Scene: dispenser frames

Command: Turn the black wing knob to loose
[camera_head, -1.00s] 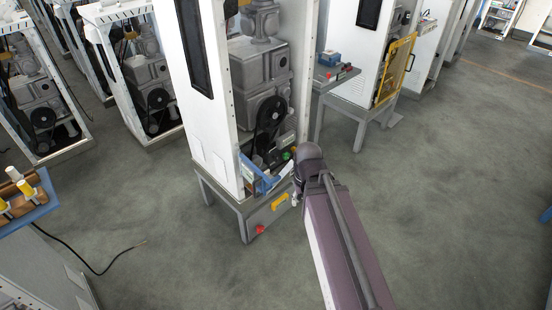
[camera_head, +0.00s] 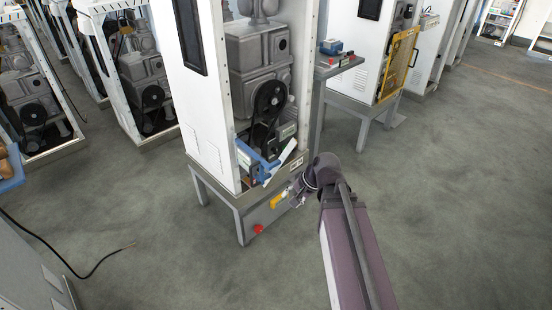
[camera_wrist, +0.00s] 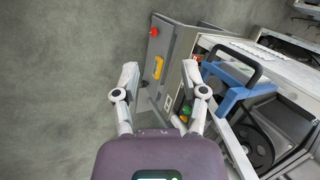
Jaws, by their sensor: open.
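I cannot clearly make out the black wing knob in either view; it may be hidden or too small to tell. My gripper (camera_wrist: 161,73) is open and empty in the wrist view, its two pale fingers spread apart. Between and beyond the fingertips show the dispenser's grey lower stand (camera_wrist: 175,45) and a yellow piece (camera_wrist: 158,68) on it. In the head view my gripper (camera_head: 298,193) is at the front right of the white dispenser frame (camera_head: 216,120), close to the stand.
A red button (camera_head: 258,229) sits low on the stand. A blue bracket (camera_head: 257,162) projects from the frame; in the wrist view it lies right of my gripper. A green button (camera_wrist: 187,110) shows near the right finger. A side table (camera_head: 345,62) stands behind. Open floor lies right.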

